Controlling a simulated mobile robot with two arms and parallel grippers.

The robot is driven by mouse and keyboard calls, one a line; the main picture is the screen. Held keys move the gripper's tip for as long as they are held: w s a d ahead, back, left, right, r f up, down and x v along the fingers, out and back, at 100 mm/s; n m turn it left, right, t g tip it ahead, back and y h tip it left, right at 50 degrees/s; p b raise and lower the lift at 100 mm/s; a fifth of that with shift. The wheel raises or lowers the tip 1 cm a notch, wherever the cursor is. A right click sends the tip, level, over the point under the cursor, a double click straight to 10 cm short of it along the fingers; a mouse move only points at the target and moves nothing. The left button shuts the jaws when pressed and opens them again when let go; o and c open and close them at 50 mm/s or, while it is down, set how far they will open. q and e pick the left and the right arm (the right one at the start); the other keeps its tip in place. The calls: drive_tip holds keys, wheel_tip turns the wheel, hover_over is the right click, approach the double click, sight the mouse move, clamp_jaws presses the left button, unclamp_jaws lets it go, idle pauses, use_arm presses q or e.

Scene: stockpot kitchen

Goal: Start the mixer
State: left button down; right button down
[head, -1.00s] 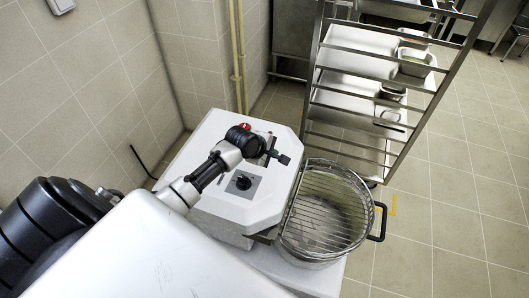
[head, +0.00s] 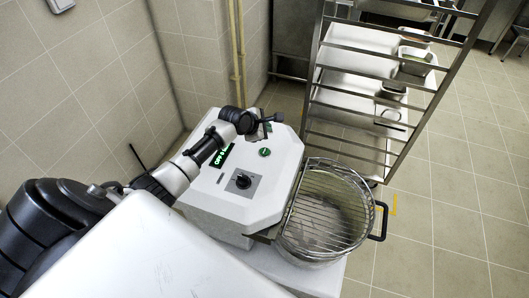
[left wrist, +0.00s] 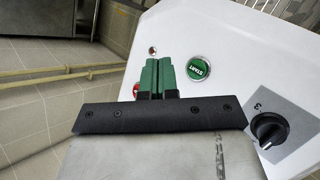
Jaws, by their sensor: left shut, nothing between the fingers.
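The mixer (head: 265,195) has a white top with a green START button (head: 265,152), which also shows clearly in the left wrist view (left wrist: 198,69). A black knob (head: 243,181) sits on a grey plate nearer me. A display (head: 221,156) is lit with green characters, partly covered by my arm. My left gripper (head: 272,118) is over the far part of the top, beyond the START button and apart from it. Its green fingers (left wrist: 157,76) are shut and empty. A red part (left wrist: 137,91) shows behind one finger, mostly hidden. My right gripper is out of view.
The mixer's bowl (head: 325,215) stands at its right under a wire guard (head: 325,190) with a black handle. A steel rack (head: 400,110) with trays and pans stands behind. Tiled walls (head: 100,75) close off the left. Floor at right is clear.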

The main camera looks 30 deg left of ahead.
use_arm(q)
drive_tip(key=b, duration=0.6)
hover_over(265, 152)
wheel_tip(265, 152, down, 6)
drive_tip(key=shift+r, duration=0.15)
drive_tip(key=shift+f+b, duration=0.35)
drive_tip(key=shift+f, duration=0.8)
drive_tip(key=shift+f, duration=0.15)
idle(0.4)
drive_tip(key=shift+f, duration=0.25)
